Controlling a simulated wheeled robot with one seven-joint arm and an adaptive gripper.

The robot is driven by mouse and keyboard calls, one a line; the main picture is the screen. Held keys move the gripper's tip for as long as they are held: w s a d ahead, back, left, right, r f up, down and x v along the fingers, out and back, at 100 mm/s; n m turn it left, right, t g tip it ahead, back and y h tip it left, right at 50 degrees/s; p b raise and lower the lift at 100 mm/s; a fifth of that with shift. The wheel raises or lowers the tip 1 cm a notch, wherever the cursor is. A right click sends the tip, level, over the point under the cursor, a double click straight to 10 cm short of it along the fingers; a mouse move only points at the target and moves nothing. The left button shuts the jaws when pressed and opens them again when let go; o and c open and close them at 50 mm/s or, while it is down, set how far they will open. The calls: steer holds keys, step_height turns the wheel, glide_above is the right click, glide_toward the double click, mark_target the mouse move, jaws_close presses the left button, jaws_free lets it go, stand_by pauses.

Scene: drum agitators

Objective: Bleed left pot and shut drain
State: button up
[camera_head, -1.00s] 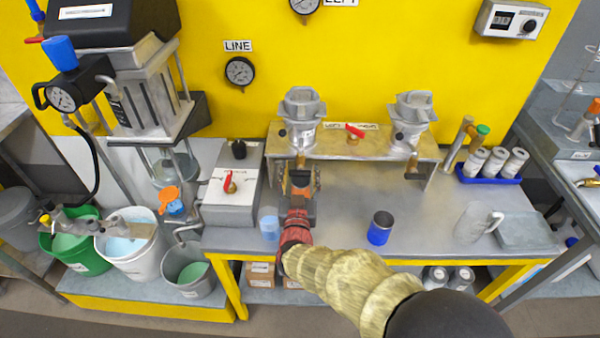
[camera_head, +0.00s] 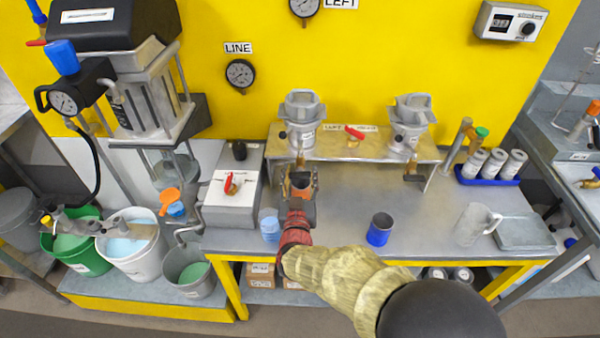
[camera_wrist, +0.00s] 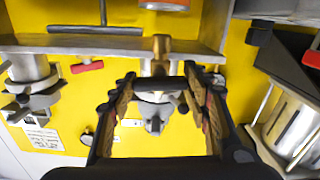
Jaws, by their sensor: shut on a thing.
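The left pot (camera_head: 302,125) is a grey metal vessel on the brass-coloured shelf. Its brass drain fitting (camera_wrist: 161,50) shows in the wrist view, just beyond my fingers. My gripper (camera_head: 301,178) is below the left pot. In the wrist view, my gripper (camera_wrist: 158,88) has its two fingers on either end of a dark bar (camera_wrist: 155,83), which looks like the drain's handle. The handle's exact angle is hard to tell. An orange-ended cylinder (camera_wrist: 164,4) shows at the wrist view's top edge. The left gauge (camera_head: 304,6) is on the wall above, partly cut off.
The right pot (camera_head: 408,125) and a red lever (camera_head: 354,131) share the shelf. On the bench are a dark-and-blue cup (camera_head: 380,229), a light blue cup (camera_head: 269,225), a clear jug (camera_head: 477,222) and a white box with a red lever (camera_head: 231,184).

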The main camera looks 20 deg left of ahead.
steer(key=n+p, duration=0.3)
steer(key=n, duration=0.1)
steer(key=n+p, duration=0.3)
steer(key=n, duration=0.1)
steer(key=shift+a+n, duration=0.1)
steer(key=shift+n, duration=0.3)
steer(key=n+p, duration=0.2)
steer(key=n, duration=0.1)
steer(key=shift+n, duration=0.3)
steer(key=n+p, duration=0.2)
steer(key=n, duration=0.2)
steer(key=shift+f, duration=0.15)
steer(key=shift+n, duration=0.3)
steer(key=o, duration=1.1)
steer(key=shift+o, duration=0.4)
